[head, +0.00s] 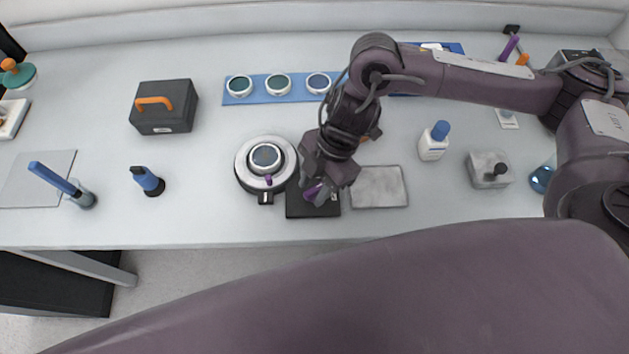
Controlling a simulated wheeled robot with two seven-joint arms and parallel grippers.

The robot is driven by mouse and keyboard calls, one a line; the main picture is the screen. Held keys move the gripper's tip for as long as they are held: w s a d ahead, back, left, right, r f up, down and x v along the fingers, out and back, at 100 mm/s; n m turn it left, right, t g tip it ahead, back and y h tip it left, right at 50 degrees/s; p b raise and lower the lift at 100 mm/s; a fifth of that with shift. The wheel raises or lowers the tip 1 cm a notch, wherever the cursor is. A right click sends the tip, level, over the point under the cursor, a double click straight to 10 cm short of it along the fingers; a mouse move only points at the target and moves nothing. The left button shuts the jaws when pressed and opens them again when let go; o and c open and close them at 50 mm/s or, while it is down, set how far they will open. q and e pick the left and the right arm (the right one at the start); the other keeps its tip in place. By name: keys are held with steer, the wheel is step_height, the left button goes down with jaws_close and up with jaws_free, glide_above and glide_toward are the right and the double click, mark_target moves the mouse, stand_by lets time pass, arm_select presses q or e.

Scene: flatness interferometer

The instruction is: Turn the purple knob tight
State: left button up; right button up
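A purple part (316,193), which looks like a knob, shows at the black block (312,211) beside the round instrument. My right gripper (318,188) reaches down over it from above, with its fingers close around or against the purple part. The gripper hides some of it, so I cannot tell whether the fingers grip it. A smaller purple piece (268,180) is at the front of the round white instrument (247,181), which carries a dark glass disc (265,157) in a pale ring. My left gripper is not in view.
A grey plate (379,187) lies right of the black block. A blue mat (250,99) with ringed discs is behind. A white bottle (433,146) and grey block (489,170) stand right. A black case (164,108) and blue-handled tool (148,181) stand left. A large arm link of mine covers the lower foreground.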

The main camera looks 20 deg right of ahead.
jaws_close()
steer(key=shift+d, duration=0.1)
steer(key=m+t+p, duration=0.1)
steer(key=m+p, duration=0.2)
steer(key=shift+r, duration=0.2)
steer(key=m+t+p, duration=0.1)
steer(key=m+p, duration=0.1)
steer(key=shift+p, duration=0.3)
steer(key=shift+f+m+t+p, duration=0.1)
steer(key=shift+m+t+p, duration=0.2)
steer(key=shift+m, duration=0.4)
jaws_free()
steer(key=shift+f, duration=0.1)
